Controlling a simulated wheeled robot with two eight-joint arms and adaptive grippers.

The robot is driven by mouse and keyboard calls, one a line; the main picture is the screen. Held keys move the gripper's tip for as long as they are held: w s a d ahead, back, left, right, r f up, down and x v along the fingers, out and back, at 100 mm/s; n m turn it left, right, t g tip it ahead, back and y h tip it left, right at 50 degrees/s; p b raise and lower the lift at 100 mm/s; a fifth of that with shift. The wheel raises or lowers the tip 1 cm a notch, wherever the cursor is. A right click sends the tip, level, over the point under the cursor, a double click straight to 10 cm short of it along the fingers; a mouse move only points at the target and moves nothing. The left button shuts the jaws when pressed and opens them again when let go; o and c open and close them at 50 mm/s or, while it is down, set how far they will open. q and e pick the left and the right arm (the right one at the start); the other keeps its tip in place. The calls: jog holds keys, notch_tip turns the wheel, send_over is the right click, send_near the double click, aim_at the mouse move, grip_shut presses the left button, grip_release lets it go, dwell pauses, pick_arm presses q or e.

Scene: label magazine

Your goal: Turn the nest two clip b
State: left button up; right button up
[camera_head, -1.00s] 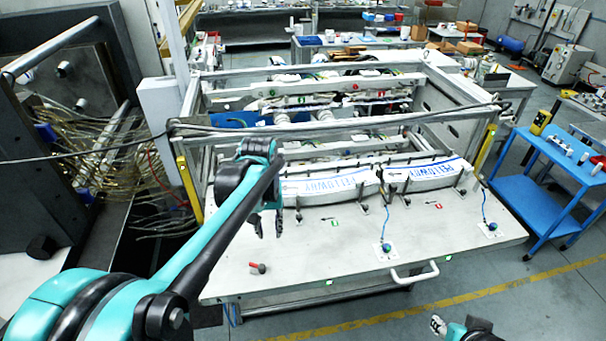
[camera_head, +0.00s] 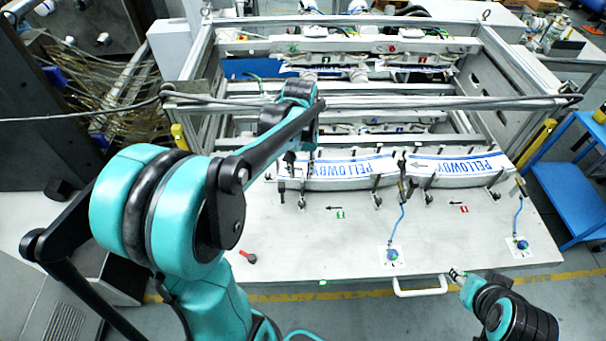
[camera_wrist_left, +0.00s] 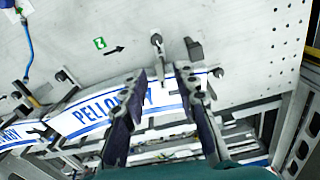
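The left label magazine strip (camera_head: 345,172), white with blue lettering, lies on the grey table (camera_head: 330,250) behind a green marker (camera_head: 340,214). It also shows in the left wrist view (camera_wrist_left: 95,108). Small dark clips on posts stand along its front, one (camera_head: 377,198) near its right end. I cannot tell which one is clip b. My left gripper (camera_head: 291,165) is over the left end of this strip. In the left wrist view my left gripper (camera_wrist_left: 162,72) is open, its fingers apart, with a clip post (camera_wrist_left: 157,42) just beyond the tips. My right gripper (camera_head: 457,275) is small at the table's front edge; its fingers are unclear.
A second strip (camera_head: 455,168) lies to the right, behind a red marker (camera_head: 464,209). Two blue buttons (camera_head: 392,256) with cables and a red-handled piece (camera_head: 248,257) are on the front plate. A frame bar with cables (camera_head: 400,103) crosses behind the strips.

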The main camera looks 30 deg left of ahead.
aim_at(302, 180)
pick_arm(q)
jog(key=f, duration=0.1)
jog(key=w+f, duration=0.1)
jog(key=f, duration=0.2)
jog(key=shift+w+f, duration=0.3)
jog(key=shift+f, duration=0.05)
jog(key=shift+s, duration=0.5)
jog(key=shift+w, duration=0.15)
grip_shut()
pick_arm(e)
jog(key=shift+w+r, duration=0.1)
jog(key=shift+w, duration=0.4)
